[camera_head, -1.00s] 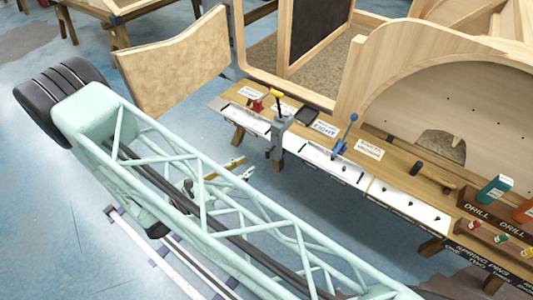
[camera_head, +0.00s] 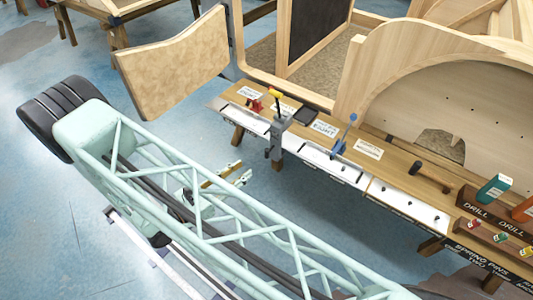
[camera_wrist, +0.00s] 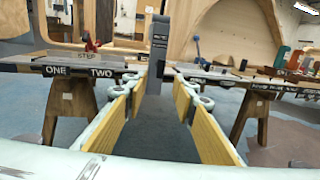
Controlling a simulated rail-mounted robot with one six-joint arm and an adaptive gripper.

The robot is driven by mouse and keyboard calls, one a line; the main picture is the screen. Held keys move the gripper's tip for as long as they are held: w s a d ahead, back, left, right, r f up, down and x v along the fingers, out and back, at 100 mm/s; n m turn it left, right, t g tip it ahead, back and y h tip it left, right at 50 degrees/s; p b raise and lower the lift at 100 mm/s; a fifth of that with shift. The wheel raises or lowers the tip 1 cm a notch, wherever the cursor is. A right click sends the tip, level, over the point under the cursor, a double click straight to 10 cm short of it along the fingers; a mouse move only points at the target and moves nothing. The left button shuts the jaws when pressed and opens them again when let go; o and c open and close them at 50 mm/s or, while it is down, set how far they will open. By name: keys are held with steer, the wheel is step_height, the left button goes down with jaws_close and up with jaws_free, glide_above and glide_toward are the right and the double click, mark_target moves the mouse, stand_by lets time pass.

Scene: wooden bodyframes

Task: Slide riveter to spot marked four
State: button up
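A grey upright tool with a yellow handle (camera_head: 277,138) stands at the front edge of the wooden workbench, left of the middle. It looks like the riveter, but no label on it can be read. In the wrist view its dark grey column (camera_wrist: 160,45) stands straight ahead, lined up with the gap between my fingers. My gripper (camera_head: 243,172) is open and empty, apart from the tool and short of the bench front. Its two yellow-padded fingers show wide apart in the wrist view (camera_wrist: 158,90). The bench edge shows ONE and TWO (camera_wrist: 80,71); a FOUR mark cannot be made out.
A red tool (camera_head: 255,106) stands left of the grey tool, a blue tool (camera_head: 346,136) to its right. White panels (camera_head: 330,165) line the bench front. A dark handle (camera_head: 430,177) and drill boxes (camera_head: 493,190) are further right. Floor between my arm and the bench is clear.

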mark_target(266, 157)
steer(key=shift+b+x, duration=0.65)
steer(key=shift+x, duration=5.8)
jaws_close()
